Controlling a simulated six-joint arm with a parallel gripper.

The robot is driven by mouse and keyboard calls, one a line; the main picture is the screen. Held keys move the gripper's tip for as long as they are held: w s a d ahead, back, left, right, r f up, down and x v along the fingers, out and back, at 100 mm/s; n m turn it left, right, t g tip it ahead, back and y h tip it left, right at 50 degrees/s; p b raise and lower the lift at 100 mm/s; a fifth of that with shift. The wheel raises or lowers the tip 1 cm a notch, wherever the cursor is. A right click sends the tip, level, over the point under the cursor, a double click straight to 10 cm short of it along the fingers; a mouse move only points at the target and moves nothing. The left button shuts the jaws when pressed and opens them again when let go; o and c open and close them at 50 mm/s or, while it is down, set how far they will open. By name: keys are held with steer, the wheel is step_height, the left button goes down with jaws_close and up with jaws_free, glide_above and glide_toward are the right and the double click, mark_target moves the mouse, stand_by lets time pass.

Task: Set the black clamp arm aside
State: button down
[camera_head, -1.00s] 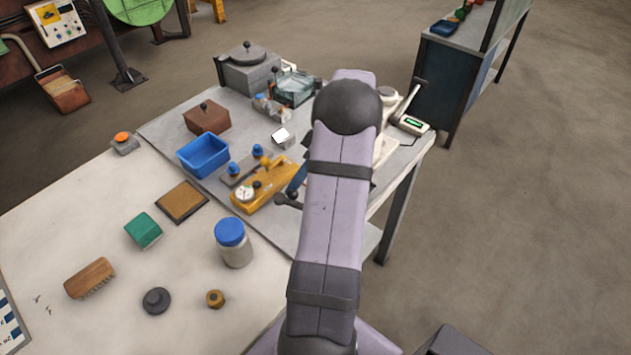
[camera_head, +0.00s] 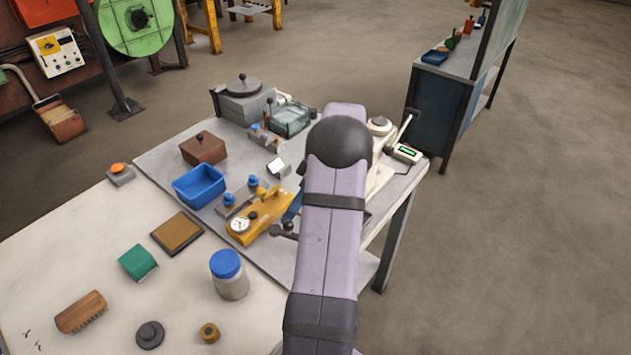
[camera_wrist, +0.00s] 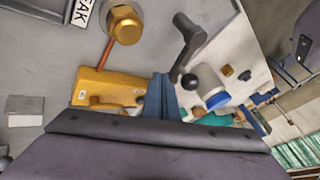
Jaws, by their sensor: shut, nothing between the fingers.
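The black clamp arm (camera_head: 284,230) lies on the grey bench plate, at the right end of the yellow fixture (camera_head: 262,222). In the wrist view the clamp arm (camera_wrist: 190,45) shows as a dark bent bar with a round black knob at its lower end. My gripper (camera_wrist: 162,92) has blue fingers, shut and empty, left of that knob and in front of the yellow fixture (camera_wrist: 100,88). In the head view my gripper (camera_head: 293,208) is mostly hidden behind my arm, just above the clamp arm. I cannot tell whether the fingers touch anything.
A blue bin (camera_head: 199,187), a brown lidded box (camera_head: 203,150) and a white jar with a blue lid (camera_head: 229,278) stand nearby. A brown pad (camera_head: 177,233), green block (camera_head: 138,262) and brush (camera_head: 81,312) lie on the pale table. Bare tabletop lies between them.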

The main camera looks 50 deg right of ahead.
steer(key=shift+w+d, duration=0.1)
steer(key=shift+d, duration=0.35)
steer(key=d, duration=0.3)
steer(key=shift+w+r, duration=0.25)
steer(key=shift+r, duration=0.05)
steer(key=v, duration=0.9)
steer(key=shift+a+b, duration=0.2)
steer(key=shift+b, duration=0.2)
steer(key=shift+s+r, duration=0.1)
steer(key=shift+s, duration=0.05)
